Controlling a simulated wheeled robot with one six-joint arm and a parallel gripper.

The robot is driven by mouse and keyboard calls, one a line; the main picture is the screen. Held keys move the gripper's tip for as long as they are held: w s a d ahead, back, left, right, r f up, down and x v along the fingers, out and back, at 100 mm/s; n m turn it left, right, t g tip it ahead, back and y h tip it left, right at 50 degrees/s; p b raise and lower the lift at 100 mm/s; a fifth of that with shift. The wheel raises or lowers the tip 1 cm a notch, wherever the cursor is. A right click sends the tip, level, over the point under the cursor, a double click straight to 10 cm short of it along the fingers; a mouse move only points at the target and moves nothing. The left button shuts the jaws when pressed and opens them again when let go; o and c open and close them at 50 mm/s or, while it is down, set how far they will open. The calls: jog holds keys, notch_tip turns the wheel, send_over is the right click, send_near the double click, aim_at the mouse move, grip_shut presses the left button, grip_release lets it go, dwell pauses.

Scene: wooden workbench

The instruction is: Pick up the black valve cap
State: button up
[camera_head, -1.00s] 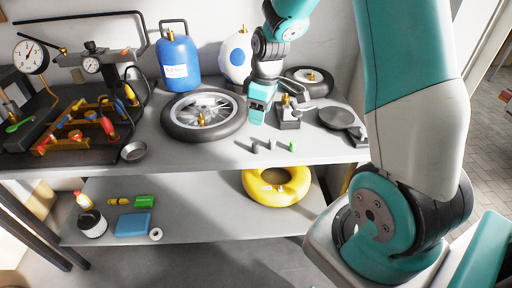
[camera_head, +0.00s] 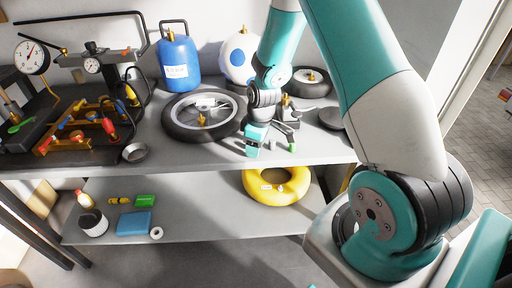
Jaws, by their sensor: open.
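My gripper (camera_head: 253,150) is open and points down low over the front part of the bench top. Two small dark pieces stood there earlier. One small dark piece (camera_head: 270,146) still shows just right of the gripper, and I cannot tell at this size whether it is the black valve cap or another cap. The other is now hidden by the gripper, and I cannot see whether it lies between the fingers. A small green cap (camera_head: 292,147) stands further right.
A spoked wheel (camera_head: 170,128) lies left of the gripper. A dark metal tool (camera_head: 287,118) stands close behind it, and a dark pan (camera_head: 331,118) is at right. A yellow tyre (camera_head: 262,190) lies on the lower shelf.

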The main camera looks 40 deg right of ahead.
jog(key=shift+c, duration=0.3)
jog(key=c, duration=0.9)
